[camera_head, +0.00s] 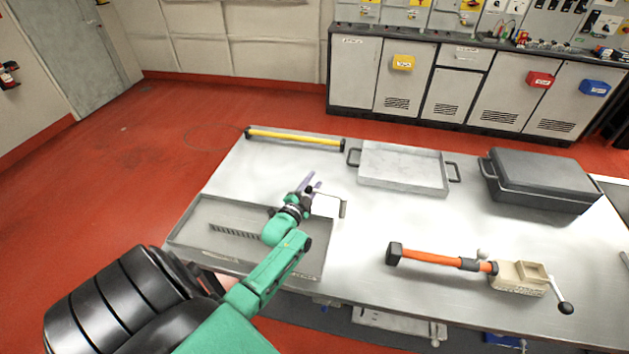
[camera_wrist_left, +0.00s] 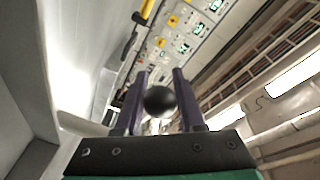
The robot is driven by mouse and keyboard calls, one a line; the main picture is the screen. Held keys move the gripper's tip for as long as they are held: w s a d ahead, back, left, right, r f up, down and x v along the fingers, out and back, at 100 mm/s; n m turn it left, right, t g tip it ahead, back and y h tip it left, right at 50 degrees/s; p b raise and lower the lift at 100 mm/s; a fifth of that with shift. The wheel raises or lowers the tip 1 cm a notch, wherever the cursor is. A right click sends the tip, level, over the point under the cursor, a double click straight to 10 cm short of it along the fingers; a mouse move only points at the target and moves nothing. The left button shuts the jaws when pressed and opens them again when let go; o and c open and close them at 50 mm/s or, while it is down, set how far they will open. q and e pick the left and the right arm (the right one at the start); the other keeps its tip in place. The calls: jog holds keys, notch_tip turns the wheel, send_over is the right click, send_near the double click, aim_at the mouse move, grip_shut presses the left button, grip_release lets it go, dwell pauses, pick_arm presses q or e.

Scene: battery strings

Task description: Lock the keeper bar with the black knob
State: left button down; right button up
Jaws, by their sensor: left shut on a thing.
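My left gripper (camera_head: 310,184) has purple fingers and is above the right rear part of the shallow grey tray (camera_head: 190,223). It is shut on the black knob, a ball that shows between the two fingers in the left wrist view (camera_wrist_left: 159,101). A white block (camera_head: 326,206) with a small grey upright piece (camera_head: 343,209) at its right end is right beside the gripper. The gripper and arm hide part of what is there. I cannot clearly tell the keeper bar or whether it is locked. My right gripper is not in view.
A yellow bar (camera_head: 295,139) lies at the table's rear left. A light grey handled tray (camera_head: 402,184) and a dark lidded case (camera_head: 545,178) stand behind. An orange-handled tool (camera_head: 430,257) and beige block (camera_head: 517,279) lie at front right. The table's middle is clear.

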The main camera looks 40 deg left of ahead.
pick_arm(q)
jog(key=shift+s+f+y, duration=0.1)
jog(key=shift+s+y, duration=0.1)
jog(key=shift+y, duration=0.1)
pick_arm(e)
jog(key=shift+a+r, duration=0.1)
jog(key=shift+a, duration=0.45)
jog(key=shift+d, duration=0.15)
pick_arm(q)
jog(key=c, duration=0.7)
grip_release()
jog(key=shift+o, duration=1)
jog(key=shift+w+a, duration=0.1)
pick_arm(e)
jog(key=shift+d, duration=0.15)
